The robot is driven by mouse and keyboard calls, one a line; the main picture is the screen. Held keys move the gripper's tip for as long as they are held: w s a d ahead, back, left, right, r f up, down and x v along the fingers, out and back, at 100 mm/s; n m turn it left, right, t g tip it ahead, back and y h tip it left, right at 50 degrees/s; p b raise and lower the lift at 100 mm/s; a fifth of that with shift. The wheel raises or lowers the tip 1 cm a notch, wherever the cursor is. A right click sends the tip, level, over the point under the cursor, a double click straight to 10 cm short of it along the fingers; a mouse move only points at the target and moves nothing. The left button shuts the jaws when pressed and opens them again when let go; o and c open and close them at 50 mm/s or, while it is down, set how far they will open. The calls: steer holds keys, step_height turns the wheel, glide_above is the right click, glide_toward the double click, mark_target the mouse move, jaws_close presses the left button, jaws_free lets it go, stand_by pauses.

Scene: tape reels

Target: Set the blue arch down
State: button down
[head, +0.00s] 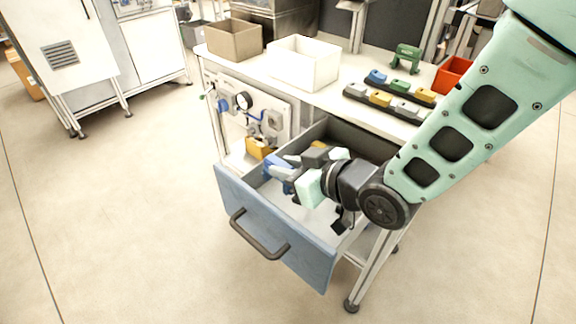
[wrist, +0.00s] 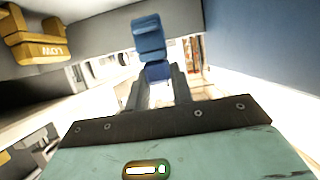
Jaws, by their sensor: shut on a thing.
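The blue arch (wrist: 149,38) is between the two fingertips of my gripper (wrist: 160,88) in the wrist view, which are shut on it. In the head view the arch (head: 274,162) shows at the left of my gripper (head: 287,166), partly hidden by the fingers. My gripper reaches over the open drawer (head: 275,236) near its left side. I cannot tell whether the arch touches the drawer floor.
A yellow piece with lettering (wrist: 40,46) is at the upper left of the wrist view. The bench top holds a white bin (head: 303,66), a cardboard box (head: 233,40), a rack of coloured blocks (head: 390,101), a green arch (head: 406,57) and a red bin (head: 453,75).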

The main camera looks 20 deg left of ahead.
steer(key=shift+f, duration=0.3)
steer(key=c, duration=1.2)
jaws_free()
steer(key=shift+r, duration=0.2)
steer(key=shift+r+p, duration=0.3)
steer(key=shift+p, duration=0.05)
steer(key=v, duration=1.2)
steer(key=shift+r, duration=0.25)
